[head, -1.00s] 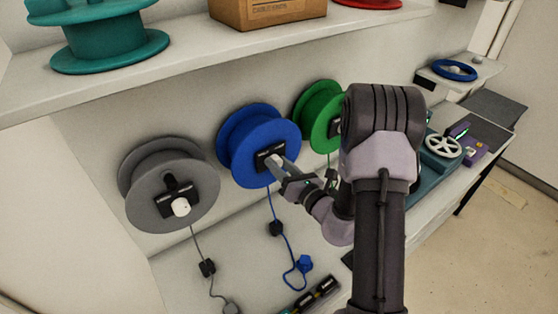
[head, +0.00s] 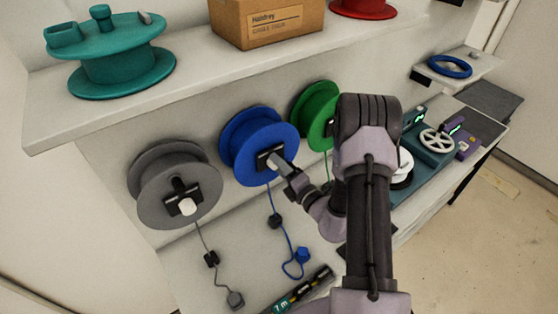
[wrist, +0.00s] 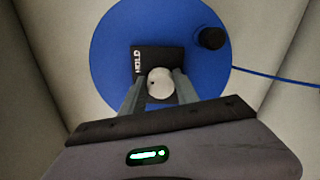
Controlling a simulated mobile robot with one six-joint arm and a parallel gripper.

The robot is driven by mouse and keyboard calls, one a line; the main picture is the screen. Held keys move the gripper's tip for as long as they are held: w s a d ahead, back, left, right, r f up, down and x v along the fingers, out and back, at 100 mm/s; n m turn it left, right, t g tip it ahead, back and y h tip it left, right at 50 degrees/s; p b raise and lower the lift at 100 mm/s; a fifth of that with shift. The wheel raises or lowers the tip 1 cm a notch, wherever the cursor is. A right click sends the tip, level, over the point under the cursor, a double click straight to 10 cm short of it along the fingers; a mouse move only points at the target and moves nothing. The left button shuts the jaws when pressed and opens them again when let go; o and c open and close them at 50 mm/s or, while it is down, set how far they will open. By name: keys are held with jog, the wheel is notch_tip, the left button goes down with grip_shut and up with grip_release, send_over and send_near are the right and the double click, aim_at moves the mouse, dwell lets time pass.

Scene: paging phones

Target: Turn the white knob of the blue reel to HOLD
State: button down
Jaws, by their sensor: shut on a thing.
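The blue reel (head: 240,132) hangs on the wall between a grey reel and a green reel. It fills the middle of the wrist view as a blue disc (wrist: 110,45). A black plate (wrist: 142,62) on its face carries white lettering, sideways, that seems to include HOLD. The white knob (wrist: 160,80) sits on this plate, with a small dark mark towards its left side. My gripper (wrist: 160,92) is shut on the knob, one finger on each side. In the head view my gripper (head: 277,161) reaches the plate and mostly covers the knob.
The grey reel (head: 150,190) with its own white knob is at left, the green reel (head: 312,112) close at right. A shelf (head: 190,95) overhangs the reels. A blue cord (head: 284,240) hangs below. Bench devices (head: 430,145) stand right of my arm.

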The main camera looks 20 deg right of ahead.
jog(key=shift+m+p, duration=0.7)
jog(key=shift+m, duration=0.9)
jog(key=c, duration=0.9)
grip_release()
jog(key=s+d, duration=0.1)
jog(key=s, duration=0.4)
jog(key=s+d+b, duration=0.1)
jog(key=s, duration=0.5)
jog(key=s+d, duration=0.1)
jog(key=s, duration=0.5)
jog(key=shift+d+b, duration=0.15)
jog(key=shift+b, duration=0.15)
